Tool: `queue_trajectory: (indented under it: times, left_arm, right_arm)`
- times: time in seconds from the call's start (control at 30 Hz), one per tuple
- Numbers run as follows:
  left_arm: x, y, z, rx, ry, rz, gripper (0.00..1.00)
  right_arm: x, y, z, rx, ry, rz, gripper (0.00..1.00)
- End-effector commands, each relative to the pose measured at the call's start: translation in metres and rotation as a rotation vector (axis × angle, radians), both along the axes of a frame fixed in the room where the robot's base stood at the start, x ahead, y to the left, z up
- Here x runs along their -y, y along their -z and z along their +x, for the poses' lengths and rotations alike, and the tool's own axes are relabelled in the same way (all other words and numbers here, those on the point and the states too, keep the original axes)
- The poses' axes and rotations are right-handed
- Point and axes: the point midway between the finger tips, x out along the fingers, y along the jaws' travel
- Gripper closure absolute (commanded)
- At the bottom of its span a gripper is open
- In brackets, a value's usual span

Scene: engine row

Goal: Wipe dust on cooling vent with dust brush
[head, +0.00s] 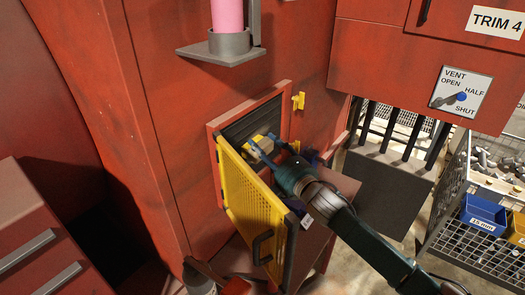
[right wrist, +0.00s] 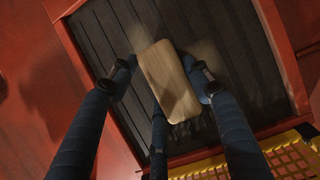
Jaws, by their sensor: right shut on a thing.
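The cooling vent (head: 240,127) is a dark slatted panel in a red frame, behind an open yellow mesh door. Its slats (right wrist: 95,45) fill much of the right wrist view. A faint pale patch that looks like dust (right wrist: 205,50) shows on them. My right gripper (right wrist: 165,85) is shut on the dust brush, whose pale wooden back (right wrist: 170,80) faces the wrist camera. In the head view my right gripper (head: 262,146) is inside the door opening, partly hiding the vent. My left gripper is not in view.
The yellow mesh door (head: 256,205) stands open close to the left of my right gripper. A grey bracket (head: 222,52) holding a pink cylinder (head: 227,15) juts out above. A wire rack with a blue bin (head: 483,213) stands at the right.

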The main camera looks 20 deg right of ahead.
Motion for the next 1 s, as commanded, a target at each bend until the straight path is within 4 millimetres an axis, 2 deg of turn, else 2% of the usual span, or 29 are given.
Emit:
queue_trajectory:
  times: [0.2,0.47,0.73,1.0]
  left_arm:
    - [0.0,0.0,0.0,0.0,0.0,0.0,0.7]
    - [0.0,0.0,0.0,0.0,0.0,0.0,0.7]
    - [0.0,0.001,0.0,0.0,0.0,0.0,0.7]
    - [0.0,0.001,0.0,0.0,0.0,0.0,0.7]
  right_arm:
    - [0.014,-0.001,0.011,0.002,0.0,-0.001,0.72]
    - [0.022,-0.001,0.017,0.002,0.001,-0.001,0.72]
    - [0.042,-0.001,0.031,0.003,0.002,-0.002,0.72]
    - [0.049,-0.001,0.037,0.002,0.0,0.001,0.72]
